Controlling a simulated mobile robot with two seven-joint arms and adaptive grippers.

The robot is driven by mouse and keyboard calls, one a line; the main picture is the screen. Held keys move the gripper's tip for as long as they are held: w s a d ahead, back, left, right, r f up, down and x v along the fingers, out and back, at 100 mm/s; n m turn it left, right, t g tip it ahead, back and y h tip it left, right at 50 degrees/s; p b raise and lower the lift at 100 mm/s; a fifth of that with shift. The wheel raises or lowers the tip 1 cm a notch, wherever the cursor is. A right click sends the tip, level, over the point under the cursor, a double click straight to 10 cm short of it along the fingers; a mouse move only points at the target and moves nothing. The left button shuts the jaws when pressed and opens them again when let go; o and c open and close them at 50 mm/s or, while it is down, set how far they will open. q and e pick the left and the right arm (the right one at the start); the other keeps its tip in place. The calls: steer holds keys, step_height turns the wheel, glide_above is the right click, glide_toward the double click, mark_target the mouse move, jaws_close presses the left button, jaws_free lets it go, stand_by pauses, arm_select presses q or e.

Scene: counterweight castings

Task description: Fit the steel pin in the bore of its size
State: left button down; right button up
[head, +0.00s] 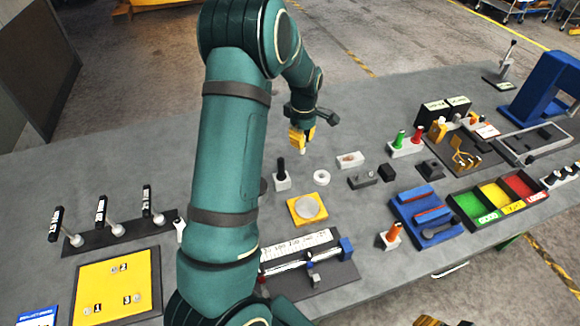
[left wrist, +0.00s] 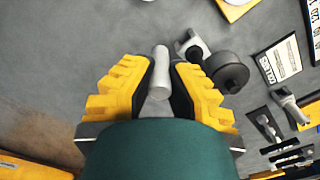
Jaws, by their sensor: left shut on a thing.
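My left gripper (head: 302,138) is above the back middle of the grey table, its yellow fingers pointing down. In the left wrist view its fingers (left wrist: 165,80) are shut on a light grey steel pin (left wrist: 160,72), which sticks out past the fingertips. The pin's pale tip (head: 303,151) shows below the fingers in the head view, apart from the table. I cannot make out a bore for it in either view. A small part of what looks like my right gripper (head: 430,321) shows at the bottom edge of the head view; its fingers cannot be made out.
A pale block with a black upright post (head: 282,178), a white ring (head: 321,177) and a pale block (head: 350,160) stand near the left gripper. A yellow plate with a round disc (head: 307,208) lies nearer. Coloured bins (head: 470,205) and a blue frame (head: 545,88) are right.

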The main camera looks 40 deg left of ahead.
mark_target(302, 153)
arm_select(q)
step_height(302, 153, down, 8)
steer(key=shift+s+d+f, duration=0.1)
steer(key=shift+f, duration=0.1)
step_height(302, 153, down, 3)
steer(key=shift+r, duration=0.25)
steer(key=c, duration=1)
jaws_free()
